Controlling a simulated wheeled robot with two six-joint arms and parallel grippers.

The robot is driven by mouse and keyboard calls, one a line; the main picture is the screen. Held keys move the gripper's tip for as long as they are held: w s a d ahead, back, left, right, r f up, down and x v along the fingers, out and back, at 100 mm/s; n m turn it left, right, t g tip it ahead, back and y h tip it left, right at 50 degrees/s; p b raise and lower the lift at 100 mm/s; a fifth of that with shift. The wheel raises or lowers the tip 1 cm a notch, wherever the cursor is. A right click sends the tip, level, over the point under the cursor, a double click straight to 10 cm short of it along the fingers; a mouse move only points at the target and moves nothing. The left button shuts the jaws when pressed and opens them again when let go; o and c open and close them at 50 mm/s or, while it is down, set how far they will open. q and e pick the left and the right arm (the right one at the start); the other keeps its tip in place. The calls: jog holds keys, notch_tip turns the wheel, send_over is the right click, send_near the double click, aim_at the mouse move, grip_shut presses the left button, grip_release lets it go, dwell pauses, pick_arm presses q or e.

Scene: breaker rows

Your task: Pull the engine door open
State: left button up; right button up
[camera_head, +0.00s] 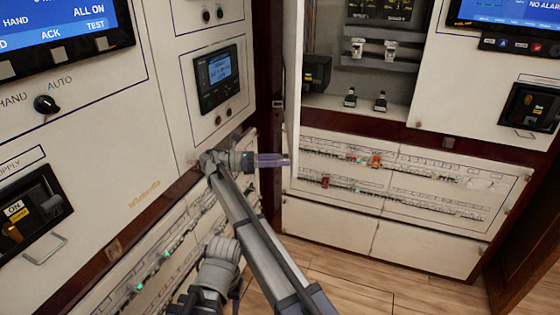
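The door I take for the engine door (292,75) is a tall white panel seen nearly edge-on. It stands out from the left side of the open cabinet at the back. No handle on the door is visible. My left gripper is not in view.
The open cabinet (365,80) shows switches and dark fittings. Below it is a white breaker panel (400,180) with red and green lights. A control panel with a screen (216,75) stands close on the left. Wooden floor (360,285) is clear at the bottom right.

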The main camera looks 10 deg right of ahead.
dwell(0.3)
notch_tip(320, 180, up, 10)
jog(key=p, duration=1)
